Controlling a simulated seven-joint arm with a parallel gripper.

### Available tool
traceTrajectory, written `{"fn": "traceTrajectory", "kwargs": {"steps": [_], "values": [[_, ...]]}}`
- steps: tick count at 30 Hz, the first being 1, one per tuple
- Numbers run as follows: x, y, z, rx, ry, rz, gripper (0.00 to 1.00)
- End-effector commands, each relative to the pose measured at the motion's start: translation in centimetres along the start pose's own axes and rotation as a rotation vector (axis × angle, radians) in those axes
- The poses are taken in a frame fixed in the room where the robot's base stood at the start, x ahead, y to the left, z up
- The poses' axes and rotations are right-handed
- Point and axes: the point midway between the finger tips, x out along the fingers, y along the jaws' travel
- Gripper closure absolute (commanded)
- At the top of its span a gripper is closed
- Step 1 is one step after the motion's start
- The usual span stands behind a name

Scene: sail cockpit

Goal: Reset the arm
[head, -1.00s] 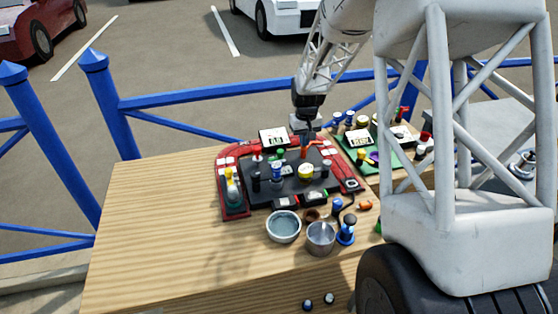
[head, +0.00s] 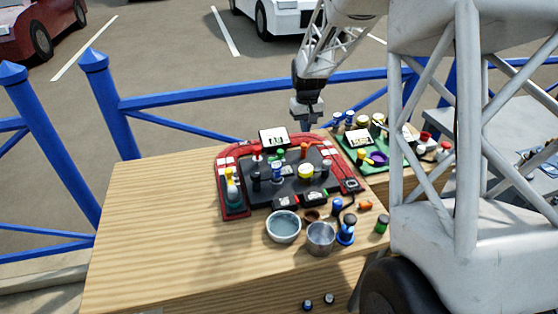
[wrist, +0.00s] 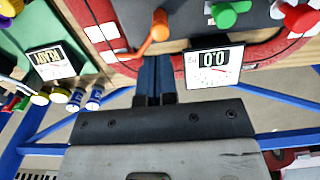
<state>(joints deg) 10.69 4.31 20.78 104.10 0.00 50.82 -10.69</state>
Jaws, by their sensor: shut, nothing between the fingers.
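My gripper (head: 307,116) hangs above the back edge of the wooden table, behind the dark control board (head: 285,180) with the red-and-white border. In the wrist view its two dark fingers (wrist: 154,85) are together with nothing between them. They point toward an orange lever (wrist: 153,32) and lie left of a small display (wrist: 214,66) reading about 0.0. The gripper is apart from the board in the head view.
A green board (head: 385,160) with knobs stands to the right. Two bowls (head: 283,227) (head: 320,238) and small knobs sit at the front. The table's left side (head: 150,220) is clear. Blue railing (head: 220,97) runs behind the table.

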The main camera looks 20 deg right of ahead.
Motion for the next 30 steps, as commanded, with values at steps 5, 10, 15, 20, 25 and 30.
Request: {"fn": "traceTrajectory", "kwargs": {"steps": [5,10,15,20,25,30], "values": [[-0.6,0.0,0.0,0.000,0.000,0.000,1.00],[-0.7,0.0,0.0,0.000,0.000,0.000,1.00],[-0.7,0.0,0.0,0.000,0.000,0.000,1.00],[-0.7,0.0,0.0,0.000,0.000,0.000,1.00],[-1.4,-0.4,0.6,0.000,0.005,0.001,1.00],[-3.0,-1.4,2.5,0.000,0.018,0.004,1.00]]}}
